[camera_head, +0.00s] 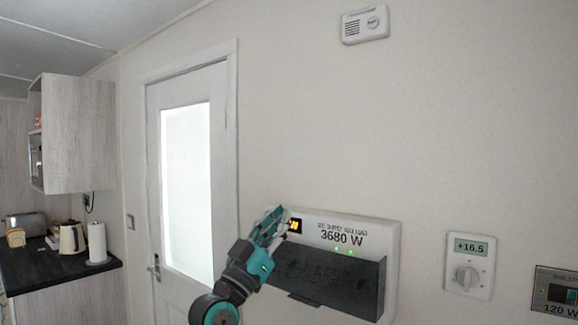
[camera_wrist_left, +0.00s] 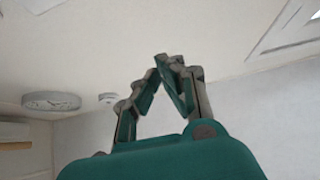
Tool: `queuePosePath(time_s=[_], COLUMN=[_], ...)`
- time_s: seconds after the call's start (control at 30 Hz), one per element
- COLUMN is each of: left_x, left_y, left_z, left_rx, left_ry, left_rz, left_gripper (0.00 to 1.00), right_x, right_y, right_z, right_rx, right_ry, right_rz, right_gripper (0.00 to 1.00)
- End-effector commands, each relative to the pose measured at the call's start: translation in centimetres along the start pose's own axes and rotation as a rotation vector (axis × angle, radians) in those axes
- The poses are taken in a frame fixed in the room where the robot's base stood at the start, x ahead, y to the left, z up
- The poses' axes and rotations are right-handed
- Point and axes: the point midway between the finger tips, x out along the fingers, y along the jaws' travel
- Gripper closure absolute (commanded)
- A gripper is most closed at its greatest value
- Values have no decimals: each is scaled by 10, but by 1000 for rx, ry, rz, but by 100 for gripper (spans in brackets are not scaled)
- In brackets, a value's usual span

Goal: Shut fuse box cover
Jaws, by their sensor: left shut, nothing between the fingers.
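The fuse box (camera_head: 392,240) is a white unit on the wall at the lower right in the head view, with "3680 W" on its upper face and small green lights. Its dark cover (camera_head: 325,283) covers the lower front and seems to stand out from the white face. My left gripper (camera_head: 278,217) is at the box's upper left corner, above the cover's left end, and hides part of that corner. Its fingertips meet in the left wrist view (camera_wrist_left: 170,62), with nothing between them. My right gripper is out of view.
A thermostat (camera_head: 470,266) and a boiler panel (camera_head: 555,291) are on the wall to the right. A white door (camera_head: 221,190) with a bright pane is at left. A counter (camera_head: 60,272) with a kettle (camera_head: 72,238) and paper roll (camera_head: 97,243) stands farther left.

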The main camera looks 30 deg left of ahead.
Motion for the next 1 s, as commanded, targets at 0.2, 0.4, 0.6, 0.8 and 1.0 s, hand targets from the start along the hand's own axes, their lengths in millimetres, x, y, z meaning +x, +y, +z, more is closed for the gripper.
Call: queuePosePath(time_s=[0.2,0.4,0.6,0.8,1.0], left_x=[20,27,42,45,42], left_y=[1,1,1,0,4], left_z=[-13,-14,-28,-36,-28], left_rx=[-1,1,1,0,2], left_ry=[-86,-132,-132,-134,-158], left_rz=[0,3,2,1,5], left_gripper=[100,100,100,100,100], right_x=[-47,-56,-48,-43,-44], right_y=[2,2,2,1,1], right_z=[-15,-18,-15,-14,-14], right_rx=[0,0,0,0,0], right_ry=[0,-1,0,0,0], right_rz=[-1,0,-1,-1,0], right_gripper=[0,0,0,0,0])
